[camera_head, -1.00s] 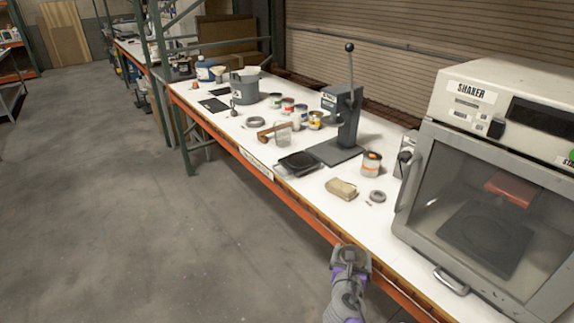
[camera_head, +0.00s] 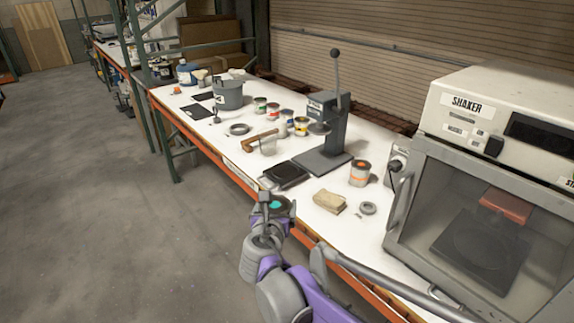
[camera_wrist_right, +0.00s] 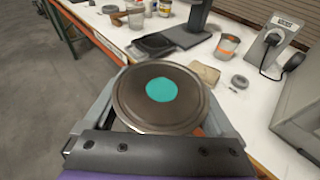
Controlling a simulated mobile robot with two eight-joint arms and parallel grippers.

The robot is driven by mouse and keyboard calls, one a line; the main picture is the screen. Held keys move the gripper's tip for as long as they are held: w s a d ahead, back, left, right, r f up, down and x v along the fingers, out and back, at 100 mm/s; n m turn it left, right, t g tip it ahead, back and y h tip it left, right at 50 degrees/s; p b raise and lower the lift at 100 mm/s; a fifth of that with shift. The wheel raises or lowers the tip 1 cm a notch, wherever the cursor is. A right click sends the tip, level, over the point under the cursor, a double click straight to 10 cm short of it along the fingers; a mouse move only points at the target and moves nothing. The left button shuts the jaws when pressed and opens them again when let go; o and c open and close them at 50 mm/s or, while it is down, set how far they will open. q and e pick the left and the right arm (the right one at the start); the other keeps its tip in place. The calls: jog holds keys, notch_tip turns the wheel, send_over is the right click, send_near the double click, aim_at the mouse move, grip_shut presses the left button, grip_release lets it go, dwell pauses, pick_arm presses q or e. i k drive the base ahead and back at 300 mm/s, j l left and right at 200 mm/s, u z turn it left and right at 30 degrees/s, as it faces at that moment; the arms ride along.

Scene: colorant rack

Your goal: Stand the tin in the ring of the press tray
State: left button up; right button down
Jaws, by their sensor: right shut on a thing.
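My right gripper (camera_head: 270,207) is shut on a tin (camera_head: 280,203) with a teal spot on its lid. In the right wrist view the tin's round metal lid (camera_wrist_right: 160,98) faces the camera, between the two fingers. The tin is held upright or nearly so, by the table's front edge; its lower part is hidden. The press (camera_head: 340,118) stands behind it, upright with a tall lever. Its grey base plate (camera_head: 318,161) lies on the table, apart from the tin. I cannot make out a ring on that base. My left gripper is not in view.
The shaker (camera_head: 480,190) fills the right. Several tins stand behind a wooden-handled tool (camera_head: 260,138).

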aim_at(286, 171)
jog(key=i+l, duration=0.15)
jog(key=i, duration=0.5)
jog(key=i+l, duration=0.15)
jog(key=i, duration=0.45)
